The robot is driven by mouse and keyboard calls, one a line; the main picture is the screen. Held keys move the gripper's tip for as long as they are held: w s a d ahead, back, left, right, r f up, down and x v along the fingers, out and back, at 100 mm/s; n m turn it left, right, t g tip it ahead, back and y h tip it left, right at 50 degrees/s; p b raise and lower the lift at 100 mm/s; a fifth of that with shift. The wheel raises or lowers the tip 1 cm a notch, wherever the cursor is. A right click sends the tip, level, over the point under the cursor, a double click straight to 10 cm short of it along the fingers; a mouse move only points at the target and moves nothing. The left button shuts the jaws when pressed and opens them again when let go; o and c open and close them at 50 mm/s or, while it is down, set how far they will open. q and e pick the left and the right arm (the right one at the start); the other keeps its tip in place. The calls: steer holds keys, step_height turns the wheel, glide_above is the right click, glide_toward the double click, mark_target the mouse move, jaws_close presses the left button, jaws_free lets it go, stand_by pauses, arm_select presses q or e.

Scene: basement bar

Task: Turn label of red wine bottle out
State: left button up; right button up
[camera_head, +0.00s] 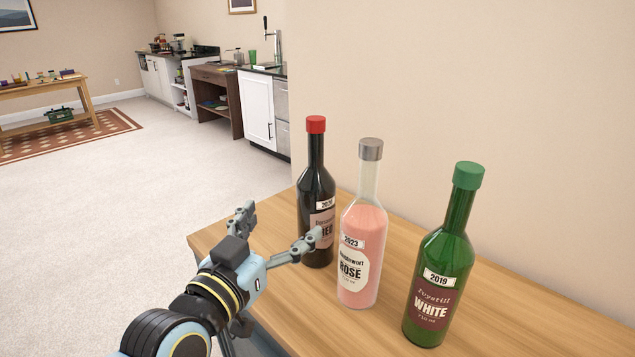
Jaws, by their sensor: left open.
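The red wine bottle (316,185) is dark with a red cap and stands upright on the wooden table at the far left of three bottles. Its label (322,225) faces partly to the right, and its right edge is hidden by the rosé bottle. My left gripper (282,228) is open and empty, just left of and in front of the red wine bottle. One finger is over the table close to the bottle's lower part; the other is to the left. I cannot tell whether the near finger touches it. My right gripper is not in view.
The pink rosé bottle (361,255) with a grey cap stands close to the right of the red one. The green white-wine bottle (440,265) stands farther right. The wooden table (510,325) runs along the wall (470,90); its left end is near my gripper.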

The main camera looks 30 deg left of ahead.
mark_target(307, 197)
arm_select(q)
steer(key=w+p, duration=0.1)
steer(key=w, duration=1)
steer(key=shift+w+a, duration=0.1)
steer(key=shift+w, duration=1.05)
